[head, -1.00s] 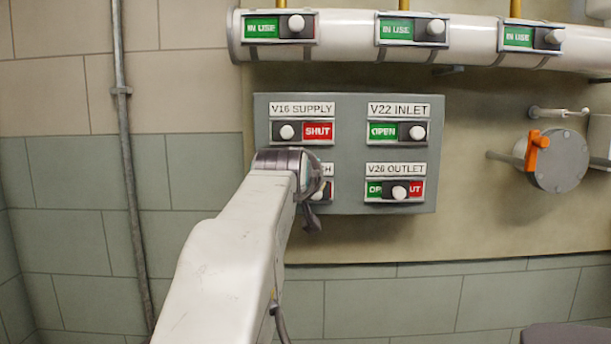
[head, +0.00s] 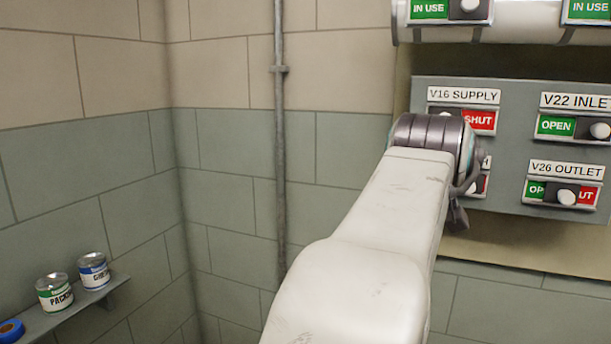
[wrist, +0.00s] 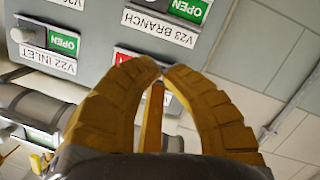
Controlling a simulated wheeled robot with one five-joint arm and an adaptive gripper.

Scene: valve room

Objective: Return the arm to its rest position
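My arm (head: 390,235) reaches up from the bottom of the head view to the grey valve panel (head: 500,215). Its wrist covers part of the panel's left side; the gripper fingers are hidden there. In the wrist view, which is upside down, my gripper (wrist: 162,70) has its yellow fingertips together with nothing seen between them. The fingers appear in front of the panel; I cannot tell whether they touch it. The V16 SUPPLY slide (head: 480,121) shows red SHUT. The V23 BRANCH label (wrist: 160,27) has green OPEN (wrist: 190,8) beside it.
The V22 INLET slide (head: 556,126) shows OPEN. The V26 OUTLET knob (head: 566,197) sits mid-slide. A white pipe (head: 520,32) with IN USE tags runs above. A vertical conduit (head: 279,150) and a shelf (head: 60,315) with cans (head: 55,292) are left. The wall between is clear.

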